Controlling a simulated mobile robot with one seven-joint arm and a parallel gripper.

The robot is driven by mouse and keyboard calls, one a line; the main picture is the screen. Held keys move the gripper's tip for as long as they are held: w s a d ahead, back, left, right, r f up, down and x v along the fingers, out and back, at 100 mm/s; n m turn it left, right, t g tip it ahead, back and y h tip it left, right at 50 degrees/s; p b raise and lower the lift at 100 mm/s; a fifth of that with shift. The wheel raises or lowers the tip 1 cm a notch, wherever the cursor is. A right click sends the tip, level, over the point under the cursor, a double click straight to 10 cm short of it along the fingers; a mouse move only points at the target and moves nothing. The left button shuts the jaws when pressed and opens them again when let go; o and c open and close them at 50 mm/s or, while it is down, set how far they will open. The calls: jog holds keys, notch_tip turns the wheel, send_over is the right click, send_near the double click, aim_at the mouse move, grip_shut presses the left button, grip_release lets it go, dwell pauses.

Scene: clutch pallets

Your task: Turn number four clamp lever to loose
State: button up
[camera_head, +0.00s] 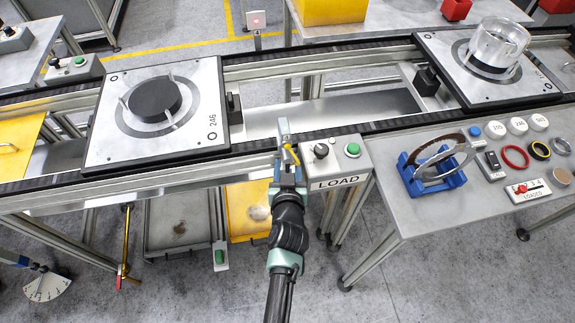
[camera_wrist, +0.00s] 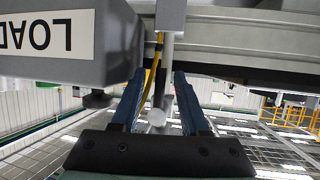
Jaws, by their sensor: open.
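My gripper (camera_head: 287,165) is at the front rail of the conveyor, just left of the LOAD box. In the wrist view its two blue fingers (camera_wrist: 159,75) are open. A thin yellow rod (camera_wrist: 154,75) and a pale round-ended piece (camera_wrist: 156,117) appear between them; I cannot tell whether they touch the fingers. In the head view a yellow piece (camera_head: 291,153) shows at the fingertips. No number four is readable on any lever, so I cannot tell which is the named clamp lever. A yellow lever with a red part (camera_head: 125,240) hangs under the rail at left.
The LOAD box (camera_head: 338,163) stands close right of my gripper; it also shows in the wrist view (camera_wrist: 70,45). Pallet 246 (camera_head: 95,145) sits left on the conveyor, another pallet (camera_head: 440,55) right. A side table (camera_head: 415,218) holds a blue rack and small parts.

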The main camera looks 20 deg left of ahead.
grip_shut()
jog(key=shift+b, duration=0.35)
jog(key=shift+s+a+r+m+g+y+b, duration=0.35)
jog(key=shift+a+r+m+g+y+b, duration=0.25)
jog(key=shift+m+y+b, duration=0.9)
jog(key=shift+s+a+r+m+g+y+b, duration=0.35)
jog(key=shift+m+g+y+b, duration=0.45)
jog(key=shift+m, duration=1.25)
jog(key=shift+s+a+r+m+g+y+b, duration=0.3)
jog(key=shift+a+r+m+g+y+b, duration=0.2)
jog(key=shift+m+y+b, duration=1.05)
jog(key=shift+m+h, duration=0.3)
jog(key=shift+h, duration=0.05)
